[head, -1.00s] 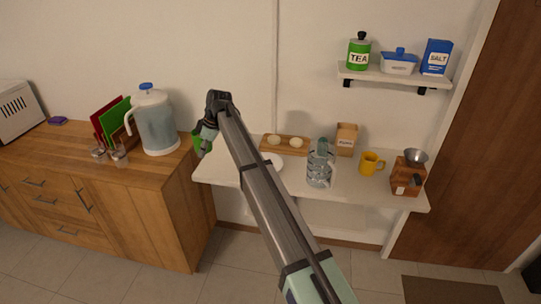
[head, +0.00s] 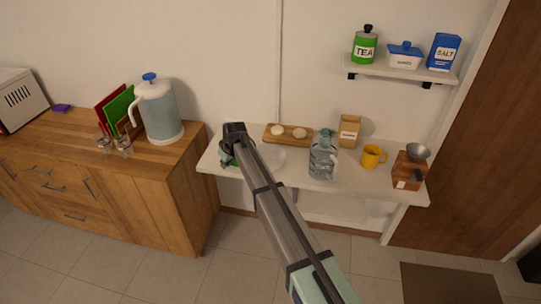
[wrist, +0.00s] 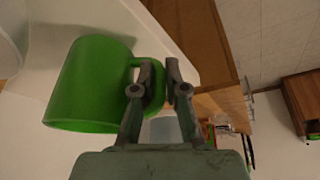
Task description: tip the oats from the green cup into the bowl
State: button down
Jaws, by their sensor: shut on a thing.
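The green cup (wrist: 88,85) fills the left of the wrist view. My gripper (wrist: 158,82) is shut on its handle, with one finger through the loop. The cup's inside is not visible, so I cannot see the oats. In the head view my gripper (head: 229,158) is over the left end of the white table, and the cup is mostly hidden behind it. The white bowl (head: 277,161) sits on that table just right of my gripper, partly hidden by my arm. A pale round edge, likely the bowl (wrist: 8,48), shows at the left edge of the wrist view.
A wooden cabinet (head: 165,190) with a large jug (head: 159,115) stands left.

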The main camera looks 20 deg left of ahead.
jog(key=shift+d+r, duration=0.1)
jog(key=w+d+r+m+g+y+b, duration=0.1)
jog(key=d+r+y+b, duration=0.1)
jog(key=d+r+y, duration=0.3)
notch_tip(320, 180, up, 3)
jog(key=y, duration=0.2)
jog(key=shift+w+d+r+g+y, duration=0.2)
jog(key=shift+w+g+y, duration=0.1)
jog(key=shift+w+g, duration=0.1)
dwell(0.5)
jog(key=shift+d+y+b, duration=0.25)
jog(key=shift+y+b, duration=0.35)
jog(key=shift+b, duration=0.05)
jog(key=shift+w+d+r+g+y, duration=0.15)
jog(key=shift+d+r+g+y, duration=0.15)
jog(key=shift+r+y, duration=0.45)
dwell(0.6)
jog(key=shift+w+d+f+g+y+b, duration=0.15)
jog(key=shift+d+f+y+b, duration=0.2)
jog(key=shift+y, duration=0.6)
jog(key=shift+w+d+f+g+y+b, duration=0.15)
jog(key=shift+d+f+y+b, duration=0.2)
jog(key=shift+y, duration=0.55)
dwell(0.4)
jog(key=shift+w+d+r+y+b, duration=0.2)
jog(key=shift+d+y+b, duration=0.3)
jog(key=shift+b, duration=0.95)
jog(key=shift+w+d+r+y+b, duration=0.15)
jog(key=shift+d+y+b, duration=0.35)
jog(key=shift+b, duration=0.95)
